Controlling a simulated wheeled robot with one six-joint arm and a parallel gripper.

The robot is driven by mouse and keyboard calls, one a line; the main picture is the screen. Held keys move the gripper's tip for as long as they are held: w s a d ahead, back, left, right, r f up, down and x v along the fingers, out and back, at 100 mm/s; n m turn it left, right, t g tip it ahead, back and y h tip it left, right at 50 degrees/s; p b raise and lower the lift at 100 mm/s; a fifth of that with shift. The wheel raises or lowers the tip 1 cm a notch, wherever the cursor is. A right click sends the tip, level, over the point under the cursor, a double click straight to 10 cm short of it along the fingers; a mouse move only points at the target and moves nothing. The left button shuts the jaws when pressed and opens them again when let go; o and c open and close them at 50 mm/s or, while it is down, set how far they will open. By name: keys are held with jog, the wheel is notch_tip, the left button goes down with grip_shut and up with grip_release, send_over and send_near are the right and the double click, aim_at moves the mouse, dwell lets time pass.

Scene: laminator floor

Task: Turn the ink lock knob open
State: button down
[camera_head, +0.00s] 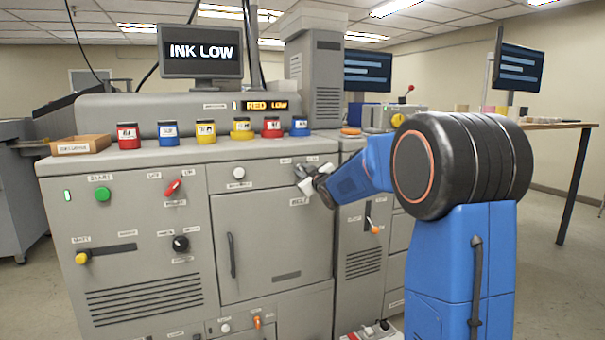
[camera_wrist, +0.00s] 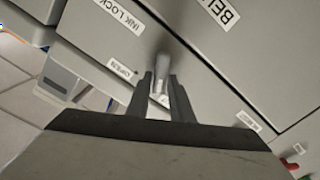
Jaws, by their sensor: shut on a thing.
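The ink lock knob (camera_wrist: 168,74) is a small pale grey piece on the grey machine front, in the wrist view. A label reading INK LOCK (camera_wrist: 118,14) is above it and an OPEN label (camera_wrist: 122,69) is at its left. My gripper (camera_wrist: 163,84) is shut on the knob, with one dark finger on each side.
The grey machine (camera_head: 140,220) carries several coloured ink jars (camera_head: 206,132) and a cardboard tray (camera_head: 81,145) on top. Its screen (camera_head: 200,52) reads INK LOW. A red knob (camera_head: 172,188) is further left.

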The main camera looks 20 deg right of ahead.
jog(key=m, duration=0.3)
jog(key=shift+d+m, duration=0.15)
jog(key=shift+m, duration=0.15)
jog(key=m, duration=0.3)
jog(key=shift+d+m, duration=0.15)
jog(key=shift+m, duration=0.15)
jog(key=shift+d+f+m, duration=0.1)
jog(key=shift+d+m, duration=0.05)
jog(key=shift+m, duration=1.75)
jog(key=shift+d+f+m, duration=0.1)
jog(key=shift+d+m, duration=0.05)
jog(key=shift+m, duration=1.75)
jog(key=c, duration=1.6)
grip_release()
jog(key=shift+o, duration=0.2)
jog(key=shift+s, duration=0.1)
